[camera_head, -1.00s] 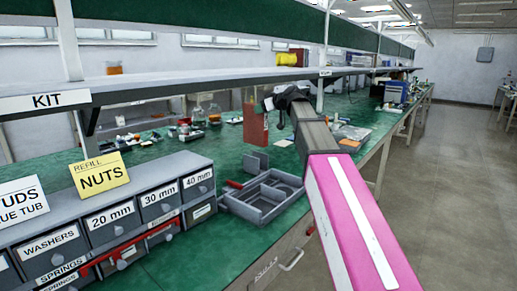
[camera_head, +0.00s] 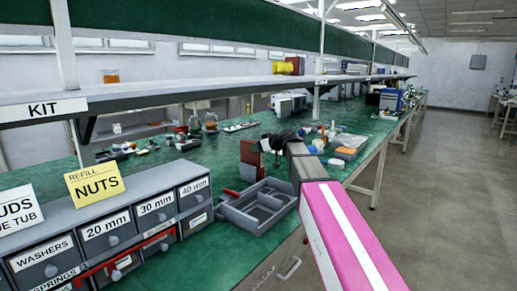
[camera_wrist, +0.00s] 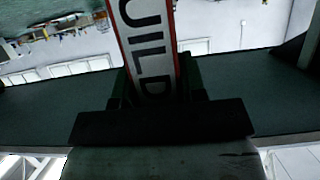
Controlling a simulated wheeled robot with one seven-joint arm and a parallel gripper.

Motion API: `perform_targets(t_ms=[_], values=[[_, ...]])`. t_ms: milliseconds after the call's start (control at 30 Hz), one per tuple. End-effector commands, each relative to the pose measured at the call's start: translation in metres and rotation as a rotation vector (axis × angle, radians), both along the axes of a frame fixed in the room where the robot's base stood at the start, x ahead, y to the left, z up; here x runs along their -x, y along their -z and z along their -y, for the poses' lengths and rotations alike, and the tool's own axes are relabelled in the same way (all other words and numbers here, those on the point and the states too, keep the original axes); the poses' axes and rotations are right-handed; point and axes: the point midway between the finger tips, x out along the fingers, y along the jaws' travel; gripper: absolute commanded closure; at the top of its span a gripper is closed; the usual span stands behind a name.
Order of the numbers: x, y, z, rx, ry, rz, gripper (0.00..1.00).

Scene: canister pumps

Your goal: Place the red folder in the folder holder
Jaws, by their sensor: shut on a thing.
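The red folder (camera_head: 251,153) stands upright above the grey tray in the head view. The wrist view shows its white label with a red edge (camera_wrist: 150,50) and the letters "UILD". My gripper (camera_head: 277,142) is shut on the folder; the wrist view shows a finger on each side of it (camera_wrist: 157,85). A small grey upright holder (camera_head: 248,173) stands at the tray's back left corner, directly below the folder. The folder's lower edge meets or passes behind the holder; I cannot tell whether it is inside.
The grey compartment tray (camera_head: 262,222) lies on the green bench near its front edge. A labelled drawer unit (camera_head: 120,225) stands to its left. A shelf (camera_head: 180,92) runs above the bench. Jars (camera_head: 203,124) and loose parts lie behind.

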Motion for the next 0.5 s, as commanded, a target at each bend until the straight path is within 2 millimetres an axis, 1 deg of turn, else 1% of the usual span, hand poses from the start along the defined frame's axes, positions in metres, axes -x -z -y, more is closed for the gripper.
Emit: perform_targets(t_ms=[367, 400, 467, 500], values=[[-0.0001, 0.0039, 0.0001, 0.0, 0.001, 0.002, 1.0], [-0.0002, 0.0043, 0.0001, 0.0, 0.001, 0.002, 0.55], [-0.0002, 0.0039, 0.0, 0.0, 0.001, 0.002, 0.36], [-0.0002, 0.004, 0.0001, 0.0, 0.001, 0.002, 0.36]])
